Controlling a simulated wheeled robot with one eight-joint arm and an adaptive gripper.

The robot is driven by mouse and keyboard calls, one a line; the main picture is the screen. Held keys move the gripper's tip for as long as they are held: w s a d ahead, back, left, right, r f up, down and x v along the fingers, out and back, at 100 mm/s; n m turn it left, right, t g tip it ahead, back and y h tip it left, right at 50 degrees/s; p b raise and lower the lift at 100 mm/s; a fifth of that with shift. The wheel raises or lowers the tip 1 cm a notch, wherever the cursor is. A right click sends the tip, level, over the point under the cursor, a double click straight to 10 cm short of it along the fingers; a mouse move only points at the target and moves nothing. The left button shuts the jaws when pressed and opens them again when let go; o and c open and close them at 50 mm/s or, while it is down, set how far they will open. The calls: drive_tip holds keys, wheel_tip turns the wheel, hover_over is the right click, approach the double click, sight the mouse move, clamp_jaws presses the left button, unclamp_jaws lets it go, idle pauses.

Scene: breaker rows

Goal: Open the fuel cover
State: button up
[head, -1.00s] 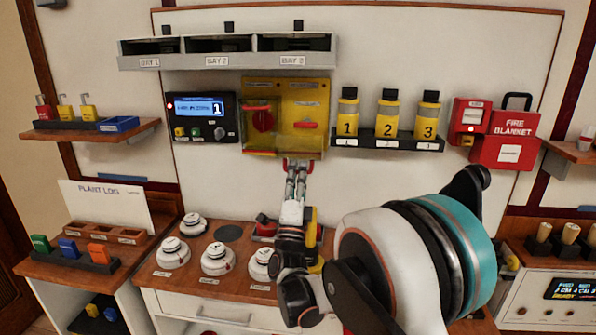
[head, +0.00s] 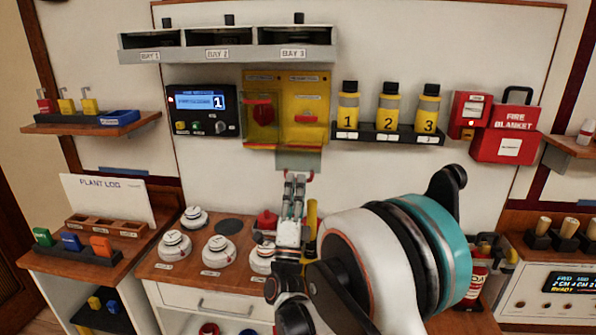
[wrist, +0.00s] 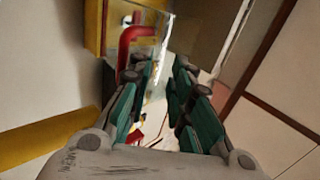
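The yellow panel (head: 312,88) on the back wall has a left half with a red knob (head: 263,114) behind a clear cover (head: 259,138), and a right half with a red bar (head: 304,118). The labels are too small to read. The fingers (wrist: 161,78) are apart; a grip on the handle is not visible.
A screen unit (head: 201,112) is left of the panel and a shelf of yellow bottles (head: 402,138) right of it. Bay shelves (head: 227,55) are above. White round detectors (head: 222,249) stand on the counter below. A fire blanket box (head: 508,133) is further right.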

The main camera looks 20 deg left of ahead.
drive_tip(key=shift+v, duration=2.7)
drive_tip(key=shift+a, duration=0.1)
